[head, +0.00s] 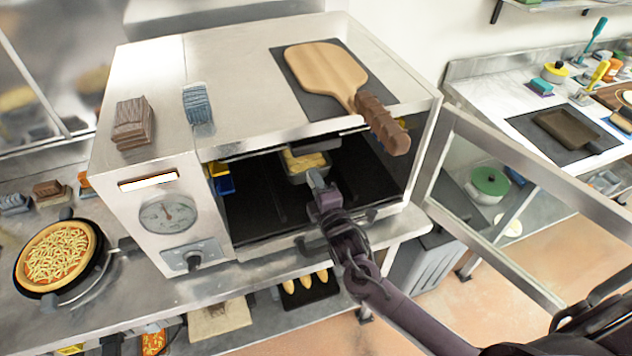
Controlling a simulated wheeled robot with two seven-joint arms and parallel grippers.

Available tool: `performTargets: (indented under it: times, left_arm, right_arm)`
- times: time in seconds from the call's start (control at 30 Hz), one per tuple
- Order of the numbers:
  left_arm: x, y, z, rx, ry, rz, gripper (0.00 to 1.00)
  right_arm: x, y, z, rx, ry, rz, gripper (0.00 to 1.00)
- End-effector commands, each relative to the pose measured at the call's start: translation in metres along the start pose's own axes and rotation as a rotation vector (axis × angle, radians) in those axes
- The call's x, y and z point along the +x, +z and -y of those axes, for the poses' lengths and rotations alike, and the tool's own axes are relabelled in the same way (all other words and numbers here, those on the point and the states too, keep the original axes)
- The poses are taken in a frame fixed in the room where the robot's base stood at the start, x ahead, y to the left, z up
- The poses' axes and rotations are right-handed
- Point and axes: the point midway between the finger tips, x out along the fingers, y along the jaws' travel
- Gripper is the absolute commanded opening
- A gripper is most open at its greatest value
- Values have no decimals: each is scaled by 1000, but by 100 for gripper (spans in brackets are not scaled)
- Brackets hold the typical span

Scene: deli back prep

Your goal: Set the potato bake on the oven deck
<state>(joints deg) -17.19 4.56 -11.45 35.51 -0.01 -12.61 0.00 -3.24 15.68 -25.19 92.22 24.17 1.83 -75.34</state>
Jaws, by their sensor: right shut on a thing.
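The potato bake (303,162) is a yellow filling in a small grey-green dish, inside the open oven (156,170). The dark oven deck (262,200) spreads below and around it. My right gripper (316,180) reaches in through the oven mouth and is shut on the near side of the dish. The fingers hide part of the dish's front, and I cannot tell whether its base touches the deck. My left gripper is not in view.
The glass oven door (520,205) stands swung open on the right, beside my right arm. A wooden peel (325,68) lies on the oven top, its handle overhanging the front edge. A pizza pan (58,258) sits on the left counter.

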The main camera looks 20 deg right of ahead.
Motion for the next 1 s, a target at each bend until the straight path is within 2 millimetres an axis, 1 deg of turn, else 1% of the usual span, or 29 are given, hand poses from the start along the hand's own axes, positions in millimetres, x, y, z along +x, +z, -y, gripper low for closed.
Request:
performTargets:
  times: [1.0]
  left_arm:
    - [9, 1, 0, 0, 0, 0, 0]
  right_arm:
    - [1, 0, 10, 1, 7, 0, 0]
